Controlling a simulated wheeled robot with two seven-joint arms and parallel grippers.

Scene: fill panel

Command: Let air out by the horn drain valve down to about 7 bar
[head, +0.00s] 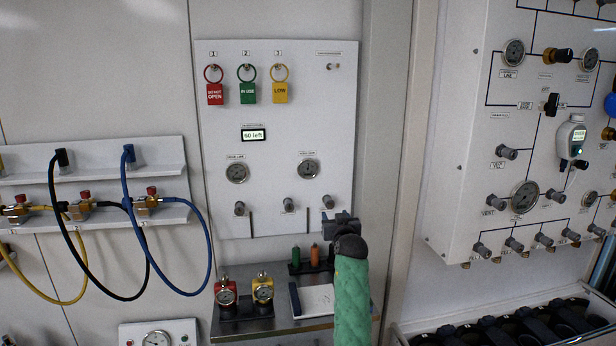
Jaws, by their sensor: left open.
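The white middle panel (272,140) carries two round gauges, a left one (237,172) and a right one (308,169). Their labels and needles are too small to read. Three small grey valve knobs sit below: left (239,208), middle (289,204) and right (327,201). I cannot tell by label which is the horn drain valve. My left gripper (341,217), on its green-sleeved arm, is open just below and right of the right knob. I cannot tell whether it touches the knob. My right gripper is not in view.
Red, green and yellow tags (247,93) hang above a small display (254,135). A metal shelf (262,327) below holds two gauged fittings (244,291). Hoses (204,262) loop at the left. A larger panel (478,150) with gauges and valves stands at the right.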

